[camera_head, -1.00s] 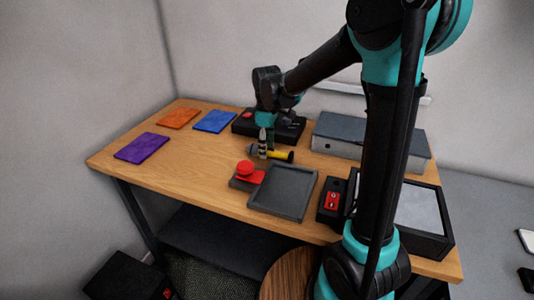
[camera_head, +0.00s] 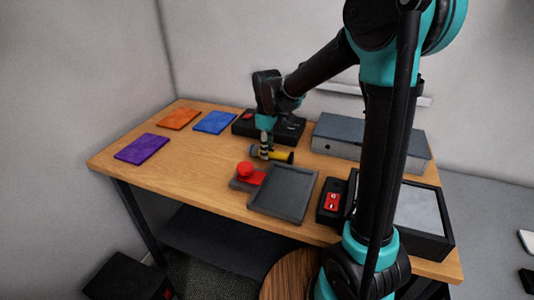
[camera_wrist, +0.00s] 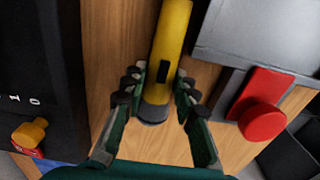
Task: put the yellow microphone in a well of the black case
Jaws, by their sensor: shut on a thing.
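The yellow microphone (camera_head: 280,156) lies at table height in the middle of the table, with a dark end. In the wrist view the microphone (camera_wrist: 170,45) runs up the picture between my fingers. My gripper (camera_head: 264,152) points down and is shut on the microphone near its dark end; it also shows in the wrist view (camera_wrist: 158,100). A black box (camera_head: 290,131) stands just behind my gripper, partly hidden by it. In the wrist view this box (camera_wrist: 35,70) fills the left side, with a yellow knob. I cannot make out wells in it.
A red button (camera_head: 245,168) and a shallow dark grey tray (camera_head: 262,207) lie in front of the microphone. A grey box file (camera_head: 350,147) stands behind right. A red-switch box (camera_head: 333,200) is at the right. Purple (camera_head: 142,148), orange and blue pads lie left; wood between is clear.

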